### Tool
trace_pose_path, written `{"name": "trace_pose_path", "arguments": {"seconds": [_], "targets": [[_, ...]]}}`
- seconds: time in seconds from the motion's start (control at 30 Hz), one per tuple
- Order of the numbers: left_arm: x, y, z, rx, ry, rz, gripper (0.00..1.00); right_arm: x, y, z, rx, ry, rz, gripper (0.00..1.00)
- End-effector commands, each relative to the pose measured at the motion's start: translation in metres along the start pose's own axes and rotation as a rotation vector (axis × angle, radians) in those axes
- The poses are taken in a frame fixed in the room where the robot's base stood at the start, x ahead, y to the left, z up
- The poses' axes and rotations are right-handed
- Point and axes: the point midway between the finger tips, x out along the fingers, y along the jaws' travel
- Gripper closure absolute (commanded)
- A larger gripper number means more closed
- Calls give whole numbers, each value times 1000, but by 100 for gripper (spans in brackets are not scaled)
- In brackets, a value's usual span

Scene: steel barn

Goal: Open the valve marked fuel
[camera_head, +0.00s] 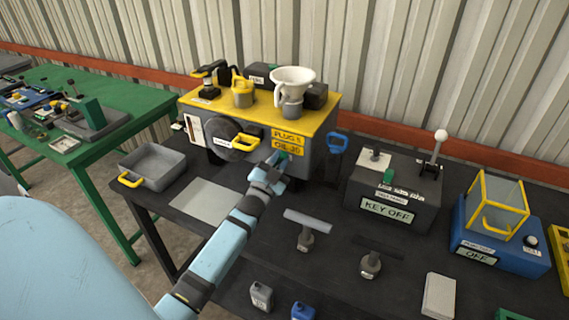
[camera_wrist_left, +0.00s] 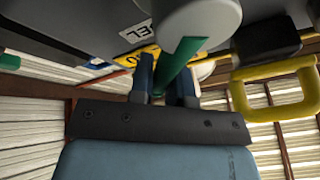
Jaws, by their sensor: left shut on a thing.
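The grey engine box with a yellow top (camera_head: 225,110) stands at the back of the dark bench. My left gripper (camera_head: 277,162) reaches the front of the box at this lever. In the left wrist view the green lever (camera_wrist_left: 180,60) runs between the two fingers of my left gripper (camera_wrist_left: 165,82), which is shut on it. A round grey body (camera_wrist_left: 202,20) is at the lever's upper end. A white label (camera_wrist_left: 138,32) beside it shows only "EL". My right gripper is not in view.
A grey tray (camera_head: 155,165) stands left of the box. A white funnel (camera_head: 293,80) stands on top. The "KEY OFF" panel (camera_head: 387,209) and a blue unit (camera_head: 500,245) are to the right. Grey T-handles (camera_head: 307,222), small cans (camera_head: 261,296) and other items occupy the front bench.

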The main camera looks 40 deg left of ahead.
Motion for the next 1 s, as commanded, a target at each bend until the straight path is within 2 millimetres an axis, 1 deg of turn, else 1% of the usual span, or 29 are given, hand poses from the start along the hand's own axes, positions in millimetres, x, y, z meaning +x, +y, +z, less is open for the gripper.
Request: {"name": "trace_pose_path", "arguments": {"seconds": [0.2,0.5,0.7,1.0], "targets": [[3,-14,1,-173,-37,-74,100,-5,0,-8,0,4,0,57],[4,-27,6,-340,-73,-143,100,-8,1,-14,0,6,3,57],[4,-31,8,-399,-86,-167,100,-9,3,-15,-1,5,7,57],[3,-32,10,-421,-91,-176,100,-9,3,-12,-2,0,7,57]]}}
